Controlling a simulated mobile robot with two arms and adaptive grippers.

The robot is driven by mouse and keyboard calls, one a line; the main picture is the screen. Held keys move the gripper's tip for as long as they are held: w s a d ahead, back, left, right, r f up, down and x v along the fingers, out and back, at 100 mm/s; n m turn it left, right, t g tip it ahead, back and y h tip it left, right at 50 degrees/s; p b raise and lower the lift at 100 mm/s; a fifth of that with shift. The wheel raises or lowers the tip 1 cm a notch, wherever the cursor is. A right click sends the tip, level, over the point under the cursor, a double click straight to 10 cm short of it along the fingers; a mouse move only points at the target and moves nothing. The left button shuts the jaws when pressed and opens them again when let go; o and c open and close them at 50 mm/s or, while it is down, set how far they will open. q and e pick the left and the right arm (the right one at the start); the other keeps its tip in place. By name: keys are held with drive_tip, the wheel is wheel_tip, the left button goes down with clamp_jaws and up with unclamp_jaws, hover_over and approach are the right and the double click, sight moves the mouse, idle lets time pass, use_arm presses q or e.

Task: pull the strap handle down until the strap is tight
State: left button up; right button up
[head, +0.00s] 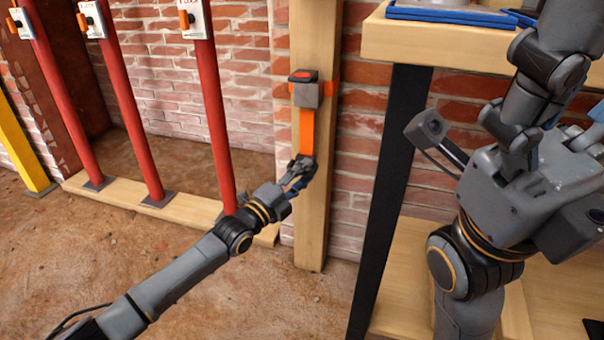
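An orange strap (307,132) hangs down the front of a wooden post (317,45) from a grey ratchet box (306,92) with a red and black top. Short orange strap ends show at both sides of the box. My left gripper (300,172) is at the lower end of the strap, in front of the post. Its fingers cover the place where the strap handle would be, so the handle is hidden. The fingers are small here, and I cannot tell whether they are closed on it. My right arm fills the right side, and its fingertips are not visible.
Several red props (217,110) stand left of the post on a wooden sill (190,228). A yellow post (18,140) is at the far left. A wooden bench (440,42) with a black leg (385,200) stands at right. The dirt floor (90,265) is open at lower left.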

use_arm(q)
drive_tip(key=shift+a, duration=0.1)
drive_tip(key=v, duration=1.2)
